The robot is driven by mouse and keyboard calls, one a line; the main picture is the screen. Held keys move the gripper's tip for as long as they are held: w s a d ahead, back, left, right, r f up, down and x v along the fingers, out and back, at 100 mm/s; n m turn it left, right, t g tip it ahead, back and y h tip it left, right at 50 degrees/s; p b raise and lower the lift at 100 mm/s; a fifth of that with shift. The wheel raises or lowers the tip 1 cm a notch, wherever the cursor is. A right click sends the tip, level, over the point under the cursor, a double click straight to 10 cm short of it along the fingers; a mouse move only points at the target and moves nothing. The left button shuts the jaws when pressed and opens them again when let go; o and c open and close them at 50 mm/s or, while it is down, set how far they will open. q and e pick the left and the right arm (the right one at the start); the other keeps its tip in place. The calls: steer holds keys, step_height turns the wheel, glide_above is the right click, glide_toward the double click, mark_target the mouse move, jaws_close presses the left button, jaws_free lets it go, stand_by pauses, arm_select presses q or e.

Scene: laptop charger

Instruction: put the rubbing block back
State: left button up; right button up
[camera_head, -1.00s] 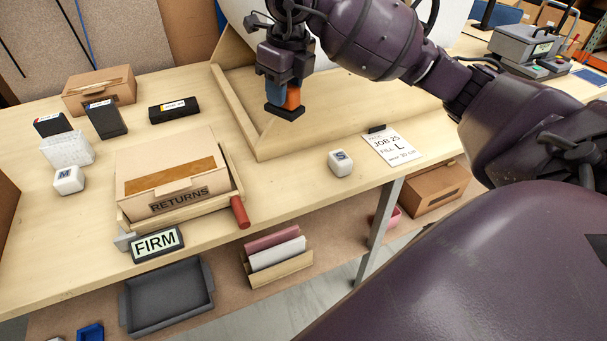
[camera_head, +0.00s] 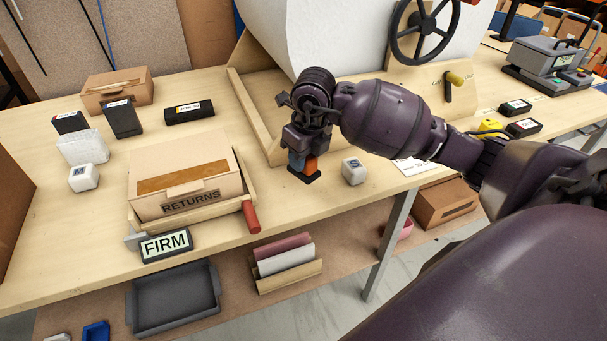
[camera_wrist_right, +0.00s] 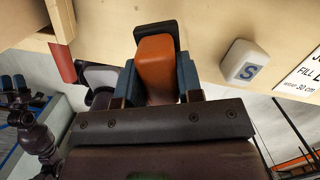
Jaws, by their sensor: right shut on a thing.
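The rubbing block has an orange grip (camera_head: 310,165) and a dark flat base (camera_head: 304,177). My right gripper (camera_head: 302,163) is shut on the orange grip and points down, with the base lowermost. It is left of the white S cube (camera_head: 354,171), near the table's front edge; I cannot tell whether the base touches the table. In the right wrist view the orange grip (camera_wrist_right: 157,70) sits between the blue fingers, and the S cube (camera_wrist_right: 244,62) stands apart to the right. Part of my left gripper (camera_wrist_right: 14,84) shows at the left of that view; its opening is unclear.
The RETURNS box (camera_head: 185,178) in its wooden tray (camera_head: 247,200), with a red-ended handle (camera_head: 251,217), stands to the left. A FIRM sign (camera_head: 166,245) is at the front edge. The wooden frame (camera_head: 245,105) and white roll (camera_head: 340,40) are behind. Bare table lies between tray and gripper.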

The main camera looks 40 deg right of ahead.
mark_target(304, 175)
steer(key=shift+f, duration=2.65)
steer(key=shift+f, duration=0.1)
steer(key=o, duration=0.9)
steer(key=r, duration=0.4)
steer(key=s+r, duration=0.1)
steer(key=r, duration=0.7)
steer(key=shift+s+d+r, duration=0.1)
steer(key=shift+s, duration=0.3)
